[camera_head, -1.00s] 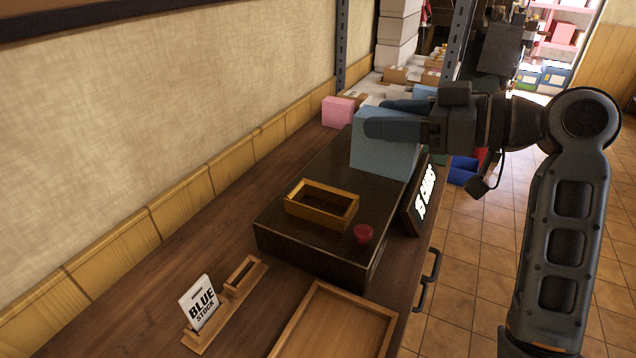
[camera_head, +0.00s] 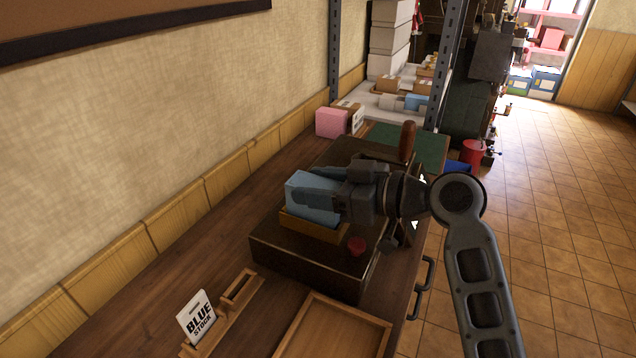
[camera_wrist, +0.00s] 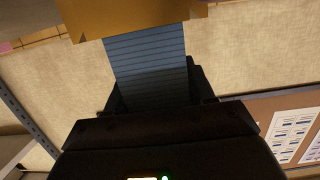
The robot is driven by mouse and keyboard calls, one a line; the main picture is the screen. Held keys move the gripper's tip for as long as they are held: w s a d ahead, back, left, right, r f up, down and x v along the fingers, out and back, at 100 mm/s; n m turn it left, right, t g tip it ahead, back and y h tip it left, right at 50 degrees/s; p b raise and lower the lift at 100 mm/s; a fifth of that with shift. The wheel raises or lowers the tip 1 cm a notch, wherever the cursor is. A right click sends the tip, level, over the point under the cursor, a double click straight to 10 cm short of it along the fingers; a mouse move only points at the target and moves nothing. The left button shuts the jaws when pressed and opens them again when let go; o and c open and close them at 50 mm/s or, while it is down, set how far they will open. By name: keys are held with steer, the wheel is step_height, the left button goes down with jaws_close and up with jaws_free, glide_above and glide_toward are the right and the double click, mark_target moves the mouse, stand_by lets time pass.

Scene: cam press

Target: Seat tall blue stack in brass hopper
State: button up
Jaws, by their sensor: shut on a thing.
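The blue stack (camera_head: 312,205) is a light blue block, seen in the head view at the brass hopper (camera_head: 318,228). The hopper is a rectangular brass frame on top of a dark machine box. The stack's lower end is inside or right at the hopper's rim; how deep it sits is hidden. My gripper (camera_head: 325,196) is shut on the stack from the right. In the wrist view the stack (camera_wrist: 148,65) shows thin layered lines and meets the brass hopper (camera_wrist: 130,18) at the picture's top.
A brown-handled lever (camera_head: 407,142) stands behind my gripper. A wooden tray (camera_head: 335,335) and a "BLUE STOCK" sign (camera_head: 198,317) are in front. A pink block (camera_head: 331,122) is farther back.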

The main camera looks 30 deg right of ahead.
steer(key=shift+f+b, duration=0.2)
steer(key=shift+b, duration=0.1)
steer(key=o, duration=1.3)
steer(key=shift+o, duration=0.2)
steer(key=shift+r, duration=0.2)
steer(key=b+v, duration=0.1)
steer(key=v, duration=1.1)
